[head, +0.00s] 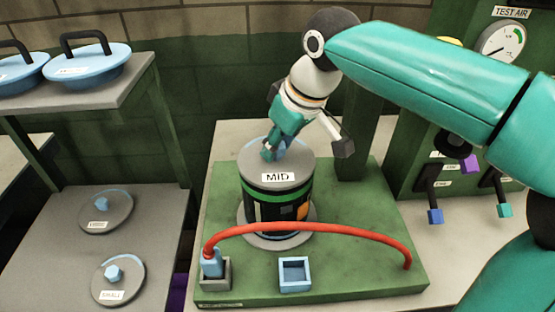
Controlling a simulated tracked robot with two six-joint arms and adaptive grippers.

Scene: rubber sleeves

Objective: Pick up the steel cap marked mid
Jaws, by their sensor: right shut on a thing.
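The steel cap marked MID (296,172) is a grey disc with a white label on its front edge. It sits on top of a dark cylinder (268,209) with a green band, and I cannot tell whether there is a gap between them. My right gripper (274,150) reaches down from above and is shut on the cap's blue knob, which its fingers partly hide. My left gripper is not in view.
The green base (360,270) carries the cylinder, a red hose (320,229) arching in front and a blue square socket (294,274). A cap marked SMALL (125,275) and another cap (105,212) lie left. Blue lids (90,66) stand on the upper shelf. A valve panel (405,160) stands right.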

